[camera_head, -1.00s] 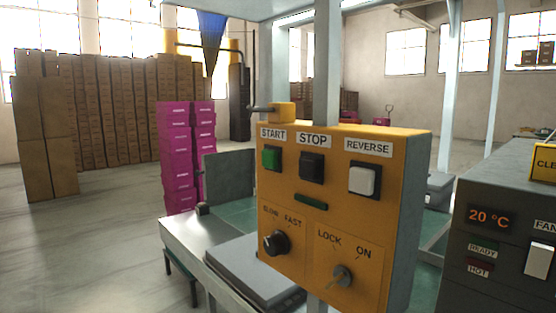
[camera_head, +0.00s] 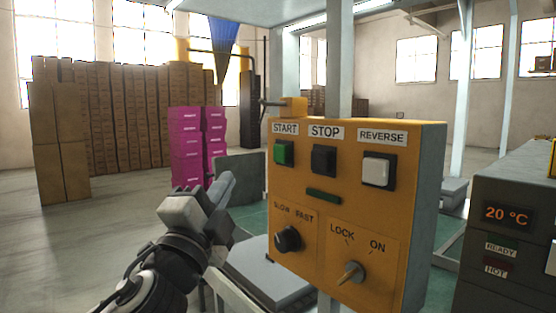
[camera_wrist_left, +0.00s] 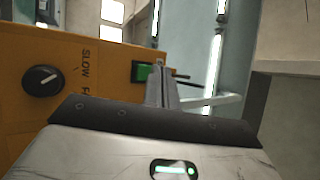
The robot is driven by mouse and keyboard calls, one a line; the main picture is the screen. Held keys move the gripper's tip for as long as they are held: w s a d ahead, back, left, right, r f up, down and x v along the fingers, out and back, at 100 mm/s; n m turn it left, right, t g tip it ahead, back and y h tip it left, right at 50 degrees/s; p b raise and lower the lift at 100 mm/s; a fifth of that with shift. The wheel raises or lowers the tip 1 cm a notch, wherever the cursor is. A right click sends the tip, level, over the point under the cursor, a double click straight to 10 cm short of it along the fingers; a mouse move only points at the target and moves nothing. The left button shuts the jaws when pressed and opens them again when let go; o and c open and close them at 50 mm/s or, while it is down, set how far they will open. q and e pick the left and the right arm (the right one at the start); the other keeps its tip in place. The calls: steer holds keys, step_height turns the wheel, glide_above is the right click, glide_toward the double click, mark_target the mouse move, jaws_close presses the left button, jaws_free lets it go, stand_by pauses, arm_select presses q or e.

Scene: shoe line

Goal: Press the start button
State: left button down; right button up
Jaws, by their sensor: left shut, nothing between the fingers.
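The green START button (camera_head: 283,153) sits at the upper left of the yellow control panel (camera_head: 349,208), under its START label. The black STOP button (camera_head: 323,160) and the white REVERSE button (camera_head: 378,170) are to its right. My left gripper (camera_head: 229,181) is shut and empty, left of the panel and a little below the START button, with a visible gap in the head view. In the left wrist view, the closed fingers (camera_wrist_left: 161,82) point toward the green button (camera_wrist_left: 142,73) and partly cover it. Contact cannot be judged there. My right gripper is out of view.
Below the buttons are a SLOW/FAST knob (camera_head: 287,239) and a LOCK/ON switch (camera_head: 351,272). A grey machine with a 20 °C display (camera_head: 508,213) stands at the right. Pink boxes (camera_head: 187,150) and cardboard stacks (camera_head: 60,130) stand behind, with open floor at left.

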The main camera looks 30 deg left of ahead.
mark_target(281, 153)
arm_select(q)
steer(key=r, duration=0.1)
steer(key=s+r, duration=0.1)
steer(key=r+t+y, duration=0.1)
steer(key=shift+s+a+r, duration=0.15)
steer(key=shift+s+r, duration=0.05)
steer(key=shift+s, duration=0.05)
steer(key=shift+w, duration=0.1)
steer(key=w+d+p, duration=0.1)
steer(key=w+d, duration=0.2)
steer(key=w, duration=0.5)
steer(key=shift+d+p, duration=0.2)
steer(key=shift+p, duration=0.2)
stand_by(1.6)
steer(key=shift+w+d, duration=0.15)
steer(key=shift+w, duration=0.25)
